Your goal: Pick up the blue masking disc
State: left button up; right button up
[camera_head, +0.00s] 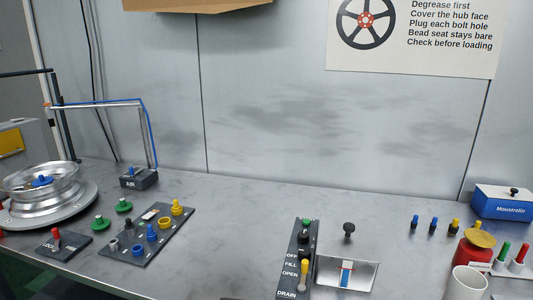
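A blue disc-shaped piece with a small knob (41,181) sits inside the silver wheel rim (40,194) at the far left. It looks like the blue masking disc, but it is small here. The rim lies flat on a round pale turntable (84,203). Two green knobbed discs (101,223) lie on the bench between turntable and tray. Neither of my grippers shows in the head view.
A dark lever box (65,243) stands in front of the turntable, an AIR box with a post (139,179) behind. A drain-and-fill panel (297,262) stands at centre. Small plugs, a red can (474,252) and a white cup (466,284) crowd the right. Bench behind the panel is clear.

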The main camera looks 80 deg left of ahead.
aim_at(42, 181)
jog(key=u, duration=4.15)
jog(key=i+j, duration=0.1)
jog(key=j, duration=0.15)
